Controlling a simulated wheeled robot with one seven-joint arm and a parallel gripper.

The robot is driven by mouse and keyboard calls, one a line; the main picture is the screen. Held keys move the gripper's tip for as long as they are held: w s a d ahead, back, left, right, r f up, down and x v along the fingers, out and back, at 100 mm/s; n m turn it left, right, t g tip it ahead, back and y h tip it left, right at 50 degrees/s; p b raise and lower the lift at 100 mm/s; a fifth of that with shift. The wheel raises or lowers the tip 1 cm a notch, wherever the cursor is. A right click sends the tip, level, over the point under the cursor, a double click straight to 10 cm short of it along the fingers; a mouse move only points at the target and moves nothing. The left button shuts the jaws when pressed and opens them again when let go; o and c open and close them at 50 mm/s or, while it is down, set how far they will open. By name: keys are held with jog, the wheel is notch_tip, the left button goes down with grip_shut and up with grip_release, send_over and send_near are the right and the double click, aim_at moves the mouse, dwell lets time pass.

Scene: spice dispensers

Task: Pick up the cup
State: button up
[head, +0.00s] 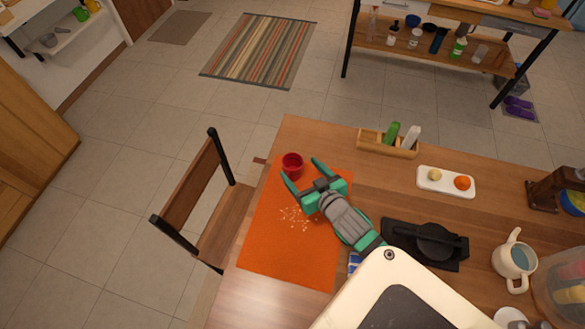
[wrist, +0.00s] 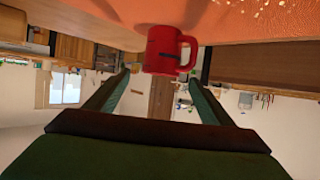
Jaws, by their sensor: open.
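A red cup (head: 292,164) stands on the orange mat (head: 285,245) near its far edge. In the wrist view the red cup (wrist: 164,50) shows upside down, with its handle on the right. My gripper (head: 304,169) is open, its two green fingers pointing toward the cup. In the wrist view my gripper (wrist: 158,80) has its fingers spread, with the cup ahead between their tips. The fingers do not appear to touch the cup.
Pale crumbs (head: 297,218) lie on the mat. On the table (head: 340,142) stand a wooden holder with two bottles (head: 388,144), a white tray (head: 446,182) with two round items, a black pan-like object (head: 427,243) and a white pitcher (head: 515,260). A chair (head: 205,200) stands at the left edge.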

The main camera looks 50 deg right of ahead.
aim_at(289, 158)
jog(key=shift+x, duration=5.05)
jog(key=shift+f, duration=0.1)
jog(key=c, duration=1.2)
jog(key=shift+c, duration=0.4)
